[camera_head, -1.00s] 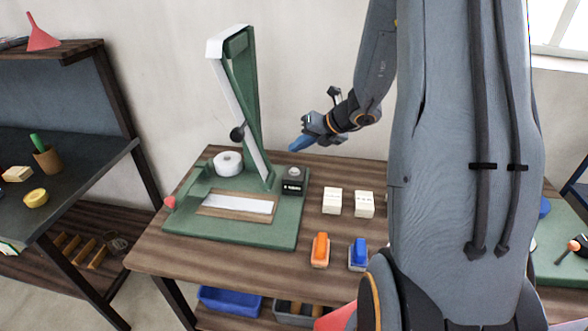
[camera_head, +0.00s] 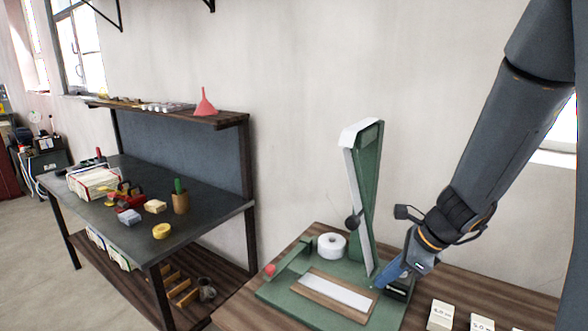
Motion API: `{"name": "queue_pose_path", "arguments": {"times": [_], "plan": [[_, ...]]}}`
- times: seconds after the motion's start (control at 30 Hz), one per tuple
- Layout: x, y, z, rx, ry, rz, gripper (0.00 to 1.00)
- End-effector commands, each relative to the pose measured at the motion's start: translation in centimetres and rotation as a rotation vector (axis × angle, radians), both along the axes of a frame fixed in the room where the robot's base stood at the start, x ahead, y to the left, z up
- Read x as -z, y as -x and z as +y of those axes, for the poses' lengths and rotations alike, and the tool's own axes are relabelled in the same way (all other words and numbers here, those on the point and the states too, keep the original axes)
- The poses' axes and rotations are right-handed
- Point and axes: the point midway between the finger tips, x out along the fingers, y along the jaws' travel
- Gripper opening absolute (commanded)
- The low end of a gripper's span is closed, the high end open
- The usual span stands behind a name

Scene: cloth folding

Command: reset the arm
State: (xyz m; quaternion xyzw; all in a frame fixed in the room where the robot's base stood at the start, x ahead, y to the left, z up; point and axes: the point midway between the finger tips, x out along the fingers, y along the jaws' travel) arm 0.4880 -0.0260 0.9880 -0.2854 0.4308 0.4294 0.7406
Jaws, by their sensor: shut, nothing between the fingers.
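My gripper (camera_head: 388,280) is at the right of the view, its blue fingers shut and pointing down to the left. It shows just in front of the right side of the green press-like stand (camera_head: 368,195), over a small black box (camera_head: 401,289) that it partly hides. I cannot tell whether it touches the box. My arm comes down from the top right corner. No cloth is in view.
The stand's green base bears a white roll (camera_head: 331,246) and a pale strip on a wooden plate (camera_head: 335,292). White boxes (camera_head: 441,315) lie to the right on the wooden table (camera_head: 502,291). A dark workbench (camera_head: 150,232) with tools stands left.

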Motion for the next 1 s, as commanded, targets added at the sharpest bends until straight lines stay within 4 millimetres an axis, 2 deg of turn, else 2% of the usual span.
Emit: {"name": "queue_pose_path", "arguments": {"times": [0.1, 0.3, 0.4, 0.5, 0.6, 0.7, 1.0], "plan": [[0.0, 3.6, 1.8, -0.413, 0.168, -0.071, 0.00], [-0.1, 8.4, 2.8, -1.129, 0.419, -0.194, 0.00], [-0.3, 10.0, 2.8, -1.452, 0.516, -0.248, 0.00], [-0.5, 11.0, 2.8, -1.704, 0.586, -0.287, 0.00], [-0.6, 11.6, 2.7, -1.871, 0.632, -0.312, 0.00], [-0.7, 11.8, 2.8, -1.952, 0.651, -0.322, 0.00], [-0.7, 11.8, 2.7, -1.970, 0.654, -0.325, 0.00]]}}
